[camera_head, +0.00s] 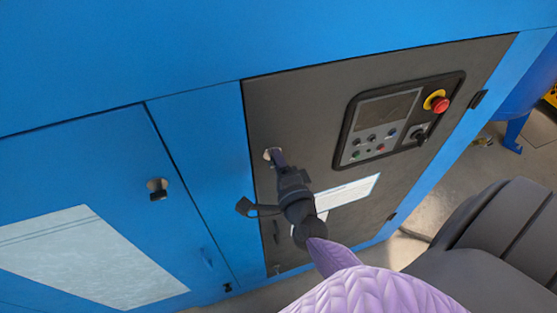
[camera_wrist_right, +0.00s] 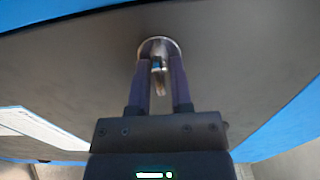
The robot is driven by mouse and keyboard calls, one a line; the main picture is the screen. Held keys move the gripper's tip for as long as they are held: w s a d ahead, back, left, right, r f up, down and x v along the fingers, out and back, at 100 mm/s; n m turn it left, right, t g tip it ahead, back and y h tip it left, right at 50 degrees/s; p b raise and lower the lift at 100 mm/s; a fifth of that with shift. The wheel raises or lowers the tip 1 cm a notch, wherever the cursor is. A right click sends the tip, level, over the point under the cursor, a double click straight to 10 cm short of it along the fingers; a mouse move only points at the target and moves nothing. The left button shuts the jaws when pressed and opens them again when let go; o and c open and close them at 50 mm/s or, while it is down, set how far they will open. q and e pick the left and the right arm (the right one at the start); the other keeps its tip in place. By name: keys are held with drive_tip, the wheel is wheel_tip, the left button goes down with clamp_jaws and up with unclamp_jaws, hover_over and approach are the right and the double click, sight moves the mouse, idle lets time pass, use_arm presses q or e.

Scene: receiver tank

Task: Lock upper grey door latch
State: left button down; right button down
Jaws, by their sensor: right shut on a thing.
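The grey door (camera_head: 310,110) is closed flush in the blue cabinet. Its upper latch (camera_head: 268,154) is a small round metal fitting near the door's upper left edge. My right gripper (camera_head: 276,158) reaches up to this latch. In the right wrist view the two fingers of my right gripper (camera_wrist_right: 160,80) are on either side of the latch's key-like metal piece (camera_wrist_right: 158,72), shut on it, in front of the round plate. The fingers partly hide the latch in the head view. My left gripper is not in view.
A control panel (camera_head: 400,117) with a red emergency button (camera_head: 439,104) is on the door's right part. A blue door (camera_head: 100,160) with a black latch (camera_head: 158,189) is to the left. Open floor shows at the right.

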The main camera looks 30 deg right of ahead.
drive_tip(key=c, duration=0.7)
unclamp_jaws()
drive_tip(key=b+v, duration=0.1)
drive_tip(key=v, duration=0.9)
drive_tip(key=shift+b, duration=0.3)
